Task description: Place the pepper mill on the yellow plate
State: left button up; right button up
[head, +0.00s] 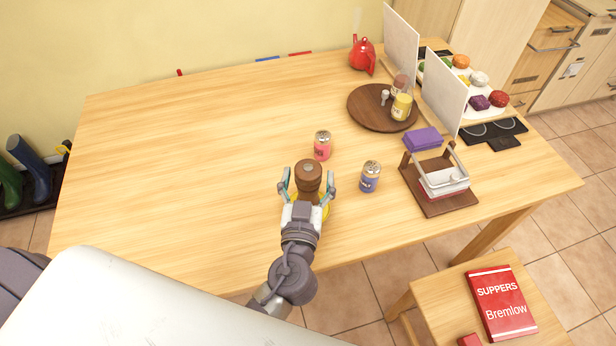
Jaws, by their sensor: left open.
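The pepper mill (308,172), brown and wooden with a round knob top, stands upright near the table's front edge. The yellow plate (326,211) is mostly hidden under the mill and my gripper; only bits of its rim show. The mill appears to stand on the plate, but its base is hidden. My left gripper (308,184) is open, with one finger on each side of the mill and small gaps to it. My right gripper is not in view.
A pink can (322,145) and a blue-purple can (370,177) stand close by on the right. Farther right are a brown rack (450,205), a purple block (422,139) and a round dark board (365,116) holding jars. The table's left half is clear.

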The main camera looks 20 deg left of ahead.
pick_arm(q)
jog(key=shift+r, duration=0.1)
jog(key=shift+r+p, duration=0.2)
jog(key=shift+p, duration=0.15)
jog(key=s+d+b, duration=0.2)
jog(key=s+b, duration=0.3)
jog(key=s, duration=0.6)
jog(key=shift+s+d+f, duration=0.15)
jog(key=shift+s+d, duration=0.05)
jog(key=shift+s, duration=0.15)
